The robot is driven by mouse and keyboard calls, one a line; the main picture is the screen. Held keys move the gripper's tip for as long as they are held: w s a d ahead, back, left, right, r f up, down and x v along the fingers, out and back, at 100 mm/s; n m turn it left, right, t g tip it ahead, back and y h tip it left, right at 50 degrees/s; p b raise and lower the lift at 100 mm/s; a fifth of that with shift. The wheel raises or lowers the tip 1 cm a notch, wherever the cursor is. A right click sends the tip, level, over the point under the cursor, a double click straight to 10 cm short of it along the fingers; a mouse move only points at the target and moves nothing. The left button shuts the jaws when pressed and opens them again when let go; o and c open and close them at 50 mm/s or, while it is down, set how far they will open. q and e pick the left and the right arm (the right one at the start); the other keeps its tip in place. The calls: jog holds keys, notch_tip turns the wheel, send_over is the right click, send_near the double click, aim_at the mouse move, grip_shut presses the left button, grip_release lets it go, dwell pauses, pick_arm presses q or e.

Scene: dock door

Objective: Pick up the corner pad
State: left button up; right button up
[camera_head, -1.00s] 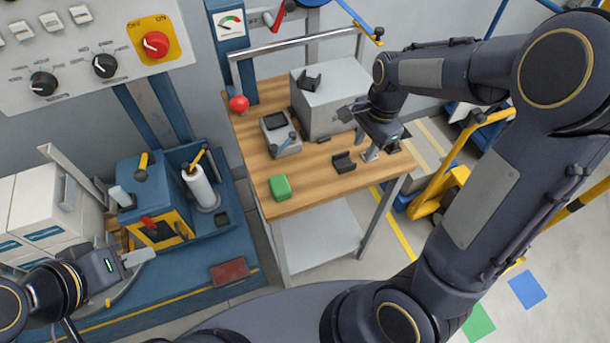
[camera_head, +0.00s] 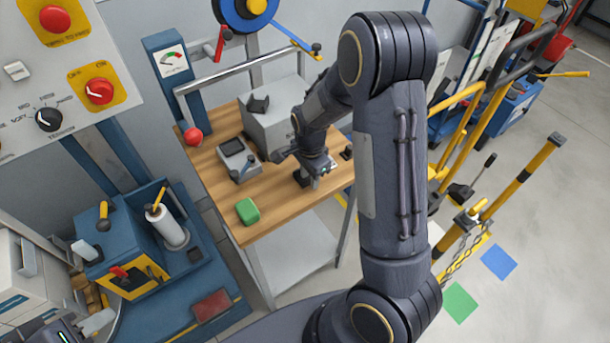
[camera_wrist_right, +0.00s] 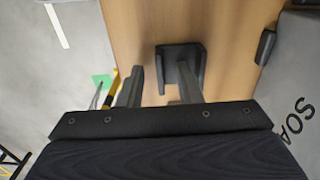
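A black corner pad (camera_head: 301,178) lies on the wooden tabletop near its right side. In the right wrist view the pad (camera_wrist_right: 178,62) shows as a dark L-shaped piece just beyond the fingers, partly covered by one finger. My right gripper (camera_head: 313,182) is low over the table, right beside the pad. Its two fingers (camera_wrist_right: 162,88) are apart with nothing clearly held between them; contact with the pad cannot be told. Another black corner pad (camera_head: 258,104) sits on top of the grey box (camera_head: 280,126).
The wooden table (camera_head: 222,187) also carries a green block (camera_head: 248,211), a grey device (camera_head: 236,158) and a red ball (camera_head: 193,137). A metal rail (camera_head: 235,75) runs along its back. A blue bench (camera_head: 188,318) stands left. Yellow posts (camera_head: 520,178) stand right.

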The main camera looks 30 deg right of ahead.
grip_shut()
jog(key=shift+r, duration=0.1)
